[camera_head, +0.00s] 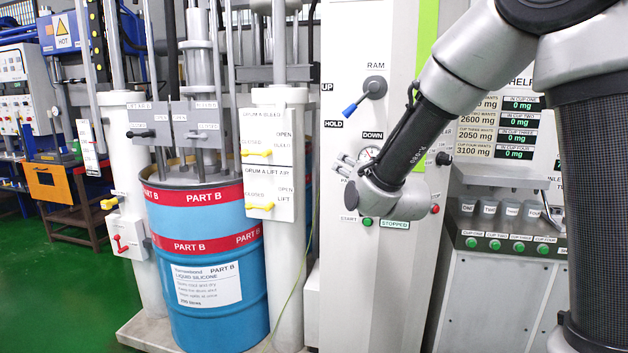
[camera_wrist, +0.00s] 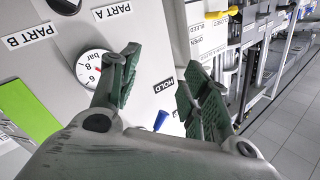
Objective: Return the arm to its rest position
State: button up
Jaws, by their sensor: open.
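My gripper (camera_head: 345,166) is in front of the white control panel (camera_head: 345,250), at the height of the pressure gauge (camera_head: 369,154). In the wrist view my gripper (camera_wrist: 160,88) has its green-padded fingers apart, with nothing between them. The gauge (camera_wrist: 92,68) shows just beyond the left finger. The blue-handled RAM lever (camera_head: 362,98) is above my gripper, its handle slanting down to the left; the blue handle tip (camera_wrist: 161,121) also shows between the fingers in the wrist view. I cannot tell whether a finger touches the panel. My forearm hides part of the panel.
A blue PART B drum (camera_head: 205,265) stands left under its lift. Yellow valve handles (camera_head: 258,153) stick out on the posts beside it. Green floor is open at left.

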jog(key=s+f+n+g, duration=0.3)
jog(key=s+f+g, duration=0.25)
jog(key=f, duration=0.35)
jog(key=s+d+f+n+g+h, duration=0.1)
jog(key=s+d+f+n+g, duration=0.15)
jog(key=s+d+g, duration=0.4)
jog(key=s+d+r+h, duration=0.1)
jog(key=s+d+r, duration=0.1)
jog(key=s+d, duration=0.3)
jog(key=s+d+r+m+h, duration=0.1)
jog(key=s+d, duration=0.4)
jog(key=s, duration=0.6)
jog(key=s+d+r+m+g+h, duration=0.1)
jog(key=s+d+r, duration=0.3)
jog(key=s, duration=0.4)
jog(key=shift+s+d, duration=0.2)
jog(key=shift+d, duration=0.55)
